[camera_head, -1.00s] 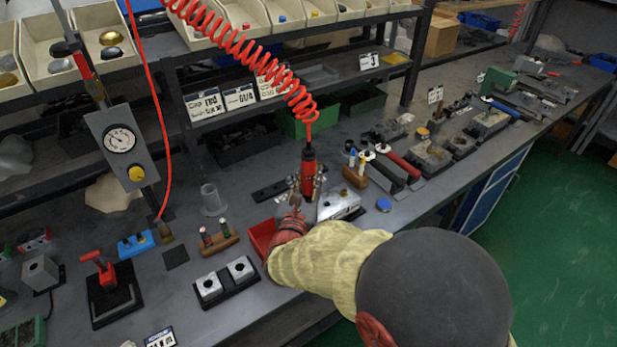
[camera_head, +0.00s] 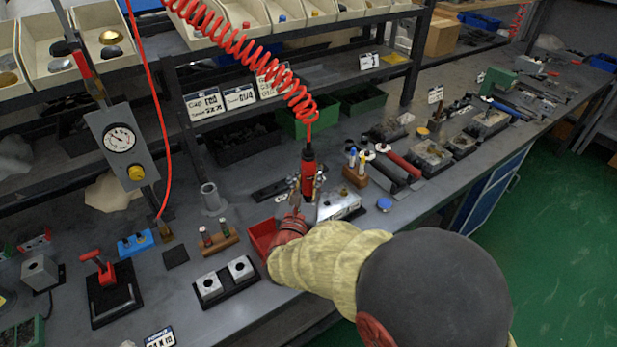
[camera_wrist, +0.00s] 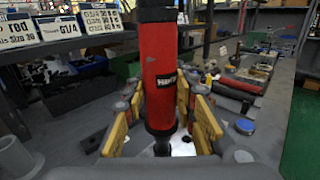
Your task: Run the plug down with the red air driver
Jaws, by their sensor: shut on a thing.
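The red air driver (camera_head: 308,170) stands upright in my gripper (camera_head: 307,191), hanging below a coiled red hose. In the wrist view the driver (camera_wrist: 160,78) fills the middle, with yellow-padded fingers closed around its lower part. Its dark lower end points down. A silvery valve block (camera_head: 338,205) lies on the bench just right of the driver, partly hidden by my gripper and arm. The plug and the driver's tip contact are hidden, so I cannot tell whether they touch.
A red tray (camera_head: 263,236) sits left of my gripper. A wooden stand (camera_head: 220,243) and a black base with two metal blocks (camera_head: 227,282) are further left. A wooden marker holder (camera_head: 355,176) and a blue disc (camera_head: 384,204) stand close on the right. The coiled hose (camera_head: 240,45) hangs overhead.

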